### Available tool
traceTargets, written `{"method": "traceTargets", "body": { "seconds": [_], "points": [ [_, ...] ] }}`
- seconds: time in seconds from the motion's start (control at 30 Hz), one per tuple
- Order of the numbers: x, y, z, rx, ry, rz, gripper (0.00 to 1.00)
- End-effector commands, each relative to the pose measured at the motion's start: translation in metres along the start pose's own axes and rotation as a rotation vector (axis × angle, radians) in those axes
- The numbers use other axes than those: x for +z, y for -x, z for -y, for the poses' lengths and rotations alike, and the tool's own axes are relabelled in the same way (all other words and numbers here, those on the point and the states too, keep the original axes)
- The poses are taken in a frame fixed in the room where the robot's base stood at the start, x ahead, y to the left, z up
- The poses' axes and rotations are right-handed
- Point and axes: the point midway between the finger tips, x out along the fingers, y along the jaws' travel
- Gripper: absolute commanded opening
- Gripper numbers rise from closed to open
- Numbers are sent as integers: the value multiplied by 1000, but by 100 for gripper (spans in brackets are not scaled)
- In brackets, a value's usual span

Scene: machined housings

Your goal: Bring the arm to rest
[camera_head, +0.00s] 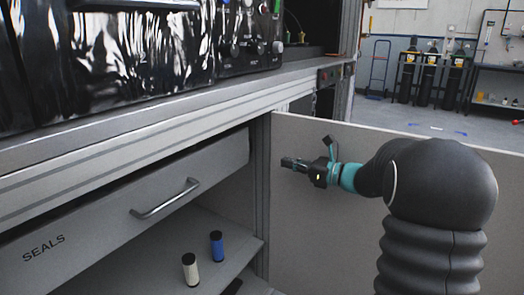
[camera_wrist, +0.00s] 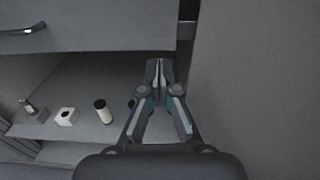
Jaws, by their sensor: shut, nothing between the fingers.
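My gripper (camera_head: 284,162) is at the end of my outstretched arm, in front of the grey panel right of the drawer. In the wrist view my gripper (camera_wrist: 159,66) has its fingertips together, with nothing between them. It is apart from the drawer front and hangs in free air. In the wrist view its fingers partly hide a dark blue item on the shelf below.
The drawer (camera_head: 100,215) marked SEALS has a bar handle (camera_head: 166,198). On the shelf (camera_head: 226,262) below stand a white cylinder (camera_head: 190,269) and a blue cylinder (camera_head: 216,245). The wrist view adds a white block (camera_wrist: 66,117). A grey panel (camera_head: 310,225) stands on the right.

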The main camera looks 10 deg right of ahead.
Motion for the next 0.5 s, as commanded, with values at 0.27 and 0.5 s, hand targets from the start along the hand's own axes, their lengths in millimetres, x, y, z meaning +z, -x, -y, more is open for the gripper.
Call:
{"method": "traceTargets", "body": {
  "seconds": [0.27, 0.5],
  "points": [
    [0, 0, -119, 229, 383, -256, 0],
    [-21, 39, -216, 484, 833, -488, 0]
  ]
}}
